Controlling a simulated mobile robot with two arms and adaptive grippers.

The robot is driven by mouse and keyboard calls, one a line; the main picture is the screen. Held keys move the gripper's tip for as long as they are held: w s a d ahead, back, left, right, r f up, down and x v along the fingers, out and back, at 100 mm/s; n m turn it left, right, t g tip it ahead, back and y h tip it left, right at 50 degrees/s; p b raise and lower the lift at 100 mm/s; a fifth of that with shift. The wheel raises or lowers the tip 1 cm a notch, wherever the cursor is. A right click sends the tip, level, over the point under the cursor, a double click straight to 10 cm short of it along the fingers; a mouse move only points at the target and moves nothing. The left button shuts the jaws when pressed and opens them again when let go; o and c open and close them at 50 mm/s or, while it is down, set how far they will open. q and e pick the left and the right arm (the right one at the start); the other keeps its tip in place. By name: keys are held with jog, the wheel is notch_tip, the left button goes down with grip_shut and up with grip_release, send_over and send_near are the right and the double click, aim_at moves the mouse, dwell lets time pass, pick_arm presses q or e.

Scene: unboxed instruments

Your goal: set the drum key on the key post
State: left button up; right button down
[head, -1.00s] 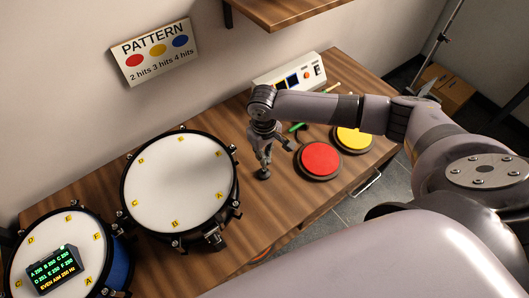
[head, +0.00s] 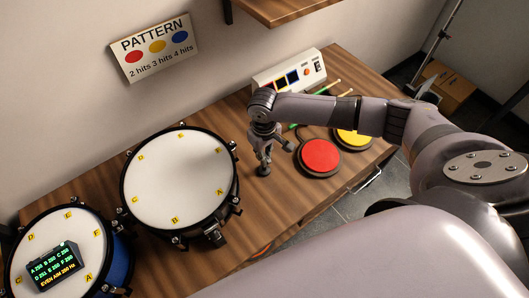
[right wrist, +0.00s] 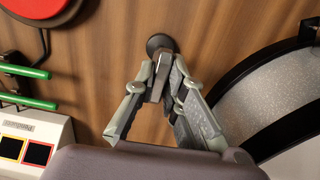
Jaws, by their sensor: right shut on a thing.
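My right gripper (head: 264,153) points down over the table between the white-headed drum and the red pad. In the right wrist view its fingers (right wrist: 166,88) are shut on a small grey metal piece, the drum key (right wrist: 157,88). The key post (right wrist: 160,43) shows as a dark round piece just past the fingertips. In the head view the post's dark foot (head: 263,171) is directly below the gripper. The fingers hide much of the key, and I cannot tell whether the key touches the post. My left gripper is not in view.
The large drum (head: 180,180) stands close left of the gripper, with a second drum (head: 93,225) carrying a display further left. The red pad (head: 320,157) and yellow pad (head: 354,137) lie to the right. Green sticks (right wrist: 28,101) and a white control box (head: 290,73) are behind.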

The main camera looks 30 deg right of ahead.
jog(key=shift+f, duration=0.3)
jog(key=shift+r, duration=0.15)
dwell(0.4)
jog(key=shift+p, duration=0.6)
jog(key=c, duration=1.6)
grip_release()
jog(key=shift+o, duration=0.2)
jog(key=shift+r, duration=0.1)
notch_tip(320, 180, up, 12)
jog(key=shift+a, duration=0.1)
